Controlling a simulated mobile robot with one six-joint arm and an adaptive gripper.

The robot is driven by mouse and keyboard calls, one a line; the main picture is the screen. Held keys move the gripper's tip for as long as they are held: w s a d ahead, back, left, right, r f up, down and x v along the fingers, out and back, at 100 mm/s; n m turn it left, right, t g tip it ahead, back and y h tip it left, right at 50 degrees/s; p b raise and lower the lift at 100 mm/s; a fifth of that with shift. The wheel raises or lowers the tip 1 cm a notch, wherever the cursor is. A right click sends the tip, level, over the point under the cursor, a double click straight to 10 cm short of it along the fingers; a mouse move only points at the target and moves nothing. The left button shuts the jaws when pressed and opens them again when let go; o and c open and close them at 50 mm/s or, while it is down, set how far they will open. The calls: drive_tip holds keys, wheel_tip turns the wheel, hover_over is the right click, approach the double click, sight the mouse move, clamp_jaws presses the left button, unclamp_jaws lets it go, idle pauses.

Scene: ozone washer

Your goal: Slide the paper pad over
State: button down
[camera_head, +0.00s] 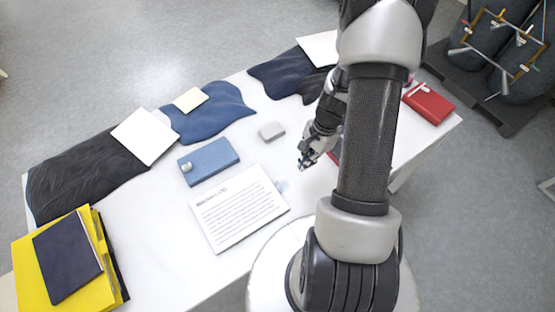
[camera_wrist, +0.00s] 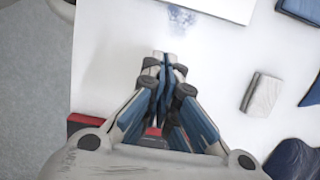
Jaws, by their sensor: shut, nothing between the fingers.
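The paper pad (camera_head: 238,208), white with printed text on top, lies flat near the front edge of the white table. Its edge also shows at the top of the wrist view (camera_wrist: 228,8). My gripper (camera_head: 302,165) is to the right of the pad and apart from it, pointing down toward the table. In the wrist view, my gripper's fingers (camera_wrist: 165,62) are together with nothing between them. Bare table lies between the fingertips and the pad, with a faint bluish patch (camera_wrist: 182,18) by the pad's edge.
A blue case (camera_head: 208,162) lies behind the pad, and a small grey block (camera_head: 271,131) is farther back. Dark and blue cloths (camera_head: 215,115) line the back. A yellow folder (camera_head: 28,262) is at the left. A red book (camera_head: 430,104) is at the right.

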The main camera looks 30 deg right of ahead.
sight(287, 192)
drive_tip(key=b+x, duration=0.1)
drive_tip(key=x, duration=0.2)
drive_tip(key=b+x, duration=0.2)
drive_tip(key=x, duration=0.2)
drive_tip(key=b+x, duration=0.1)
drive_tip(key=x, duration=0.2)
drive_tip(key=shift+s+f+b, duration=0.25)
drive_tip(key=shift+s+b, duration=0.05)
drive_tip(key=shift+b, duration=0.1)
drive_tip(key=a+b, duration=0.1)
drive_tip(key=a, duration=0.2)
drive_tip(key=shift+a+r, duration=0.1)
drive_tip(key=shift+a, duration=0.05)
drive_tip(key=shift+a+r, duration=0.1)
drive_tip(key=shift+a, duration=0.25)
